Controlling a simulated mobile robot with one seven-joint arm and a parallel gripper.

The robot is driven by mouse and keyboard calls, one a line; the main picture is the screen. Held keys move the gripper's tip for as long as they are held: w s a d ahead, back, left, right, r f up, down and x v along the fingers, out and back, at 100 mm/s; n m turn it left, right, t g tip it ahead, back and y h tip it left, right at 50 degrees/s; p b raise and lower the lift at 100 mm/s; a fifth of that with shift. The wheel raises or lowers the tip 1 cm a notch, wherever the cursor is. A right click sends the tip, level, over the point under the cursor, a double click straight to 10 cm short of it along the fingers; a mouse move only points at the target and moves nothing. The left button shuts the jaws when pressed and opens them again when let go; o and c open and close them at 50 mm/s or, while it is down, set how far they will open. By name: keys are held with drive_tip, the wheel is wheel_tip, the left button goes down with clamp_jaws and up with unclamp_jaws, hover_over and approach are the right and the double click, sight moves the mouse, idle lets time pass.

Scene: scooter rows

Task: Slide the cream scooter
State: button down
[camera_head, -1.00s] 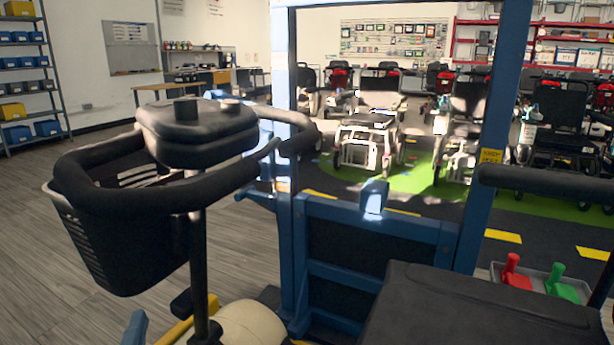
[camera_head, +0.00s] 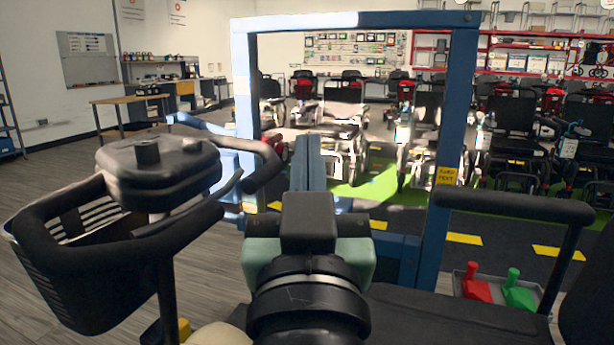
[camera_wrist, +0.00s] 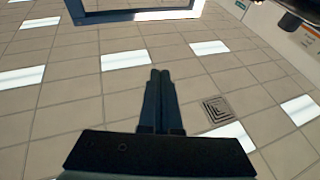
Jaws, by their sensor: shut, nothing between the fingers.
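A cream body part (camera_head: 225,335) of a scooter shows at the bottom of the head view, mostly cut off. Above it are a thick black tiller head and handlebar (camera_head: 165,170) and a black basket (camera_head: 75,260) on the left. A black seat and armrest (camera_head: 510,205) are at lower right. My arm's wrist rises at the lower middle and hides part of the view. My gripper (camera_wrist: 160,75) shows in the wrist view, its two dark fingers together and empty, pointing toward the tiled ceiling. I cannot see it touching the scooter.
A blue upright frame (camera_head: 455,125) stands just beyond the scooter. A tray with a red and a green handle (camera_head: 515,290) is at lower right. Behind the frame, several scooters (camera_head: 510,130) stand in rows. Grey floor (camera_head: 55,170) is clear on the left.

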drive_tip(key=s+r+t+p, duration=0.3)
drive_tip(key=s+r, duration=0.1)
drive_tip(key=r, duration=0.5)
drive_tip(key=s+r+t+p, duration=0.25)
drive_tip(key=s+r, duration=0.25)
drive_tip(key=r, duration=0.5)
wheel_tip(320, 180, up, 34)
drive_tip(key=p, duration=3.5)
drive_tip(key=shift+w, duration=0.25)
drive_tip(key=shift+a+g, duration=0.1)
drive_tip(key=shift+g, duration=0.25)
